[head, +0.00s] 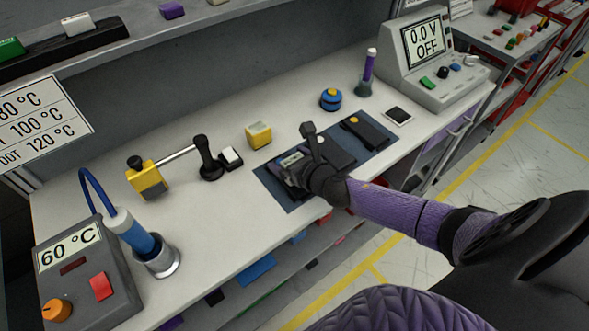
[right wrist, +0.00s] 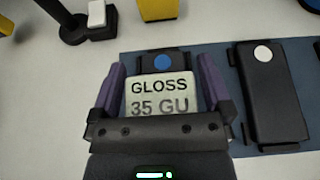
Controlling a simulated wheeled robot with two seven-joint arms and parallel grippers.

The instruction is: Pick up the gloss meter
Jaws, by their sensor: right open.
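The gloss meter (right wrist: 161,89) is a dark block with a pale display reading "GLOSS 35 GU" and a blue button at its far end. It lies on the blue mat (right wrist: 205,50). In the head view the gloss meter (head: 292,158) is partly covered by my right gripper (head: 288,172). In the right wrist view my right gripper (right wrist: 160,80) is open, with its purple fingers on either side of the meter. Its near part is hidden by the gripper's body. I cannot tell whether the fingers touch it. My left gripper is not in view.
A dark device with a white button (right wrist: 270,95) lies right of the meter, and another dark device with a yellow button (head: 365,131) is farther right. A yellow block (head: 258,135) and a black-handled stand (head: 206,160) are to the left on the white bench (head: 225,225).

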